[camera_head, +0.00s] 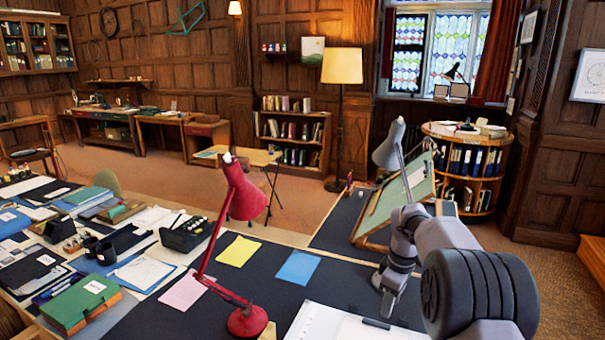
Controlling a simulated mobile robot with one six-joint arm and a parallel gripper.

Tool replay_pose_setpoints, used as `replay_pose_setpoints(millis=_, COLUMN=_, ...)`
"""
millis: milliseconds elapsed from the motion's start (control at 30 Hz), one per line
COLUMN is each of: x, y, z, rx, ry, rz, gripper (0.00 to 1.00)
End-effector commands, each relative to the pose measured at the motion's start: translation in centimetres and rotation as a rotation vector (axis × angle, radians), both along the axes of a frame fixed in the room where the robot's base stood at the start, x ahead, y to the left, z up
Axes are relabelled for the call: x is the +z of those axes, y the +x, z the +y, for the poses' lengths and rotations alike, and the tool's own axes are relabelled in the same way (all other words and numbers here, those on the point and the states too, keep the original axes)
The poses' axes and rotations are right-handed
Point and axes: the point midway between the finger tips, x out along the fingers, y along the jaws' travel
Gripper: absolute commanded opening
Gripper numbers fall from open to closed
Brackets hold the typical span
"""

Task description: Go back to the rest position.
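My arm reaches in from the lower right of the head view. My gripper (388,298) points down above the dark desk mat (340,285), near a white sheet (345,325) at the front edge. Its fingertips are small and seen from behind, so I cannot tell whether they are apart or closed. I see nothing held in it.
A red desk lamp (246,202) stands on the desk left of my gripper. A grey lamp (390,148) and a tilted drafting board (398,210) stand behind my arm. Yellow (239,251) and blue (299,267) notes lie flat. Papers and boxes crowd the left.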

Motion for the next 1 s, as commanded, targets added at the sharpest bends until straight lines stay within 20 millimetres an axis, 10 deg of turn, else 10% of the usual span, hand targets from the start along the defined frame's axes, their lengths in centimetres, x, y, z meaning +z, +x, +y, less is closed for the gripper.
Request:
replay_pose_setpoints(millis=267, x=8.6, y=-7.6, z=4.5, rx=-0.335, ry=0.080, rz=-0.111, gripper=0.40)
replay_pose_setpoints(millis=400, x=12.0, y=-16.5, z=7.9, rx=-0.614, ry=0.183, rz=-0.186, gripper=0.40)
replay_pose_setpoints(millis=600, x=9.7, y=-30.9, z=11.6, rx=-1.041, ry=0.398, rz=-0.246, gripper=0.40)
replay_pose_setpoints(millis=700, x=7.5, y=-34.6, z=12.4, rx=-1.167, ry=0.471, rz=-0.248, gripper=0.40)
replay_pose_setpoints(millis=1000, x=6.4, y=-36.4, z=12.7, rx=-1.241, ry=0.511, rz=-0.243, gripper=0.40)
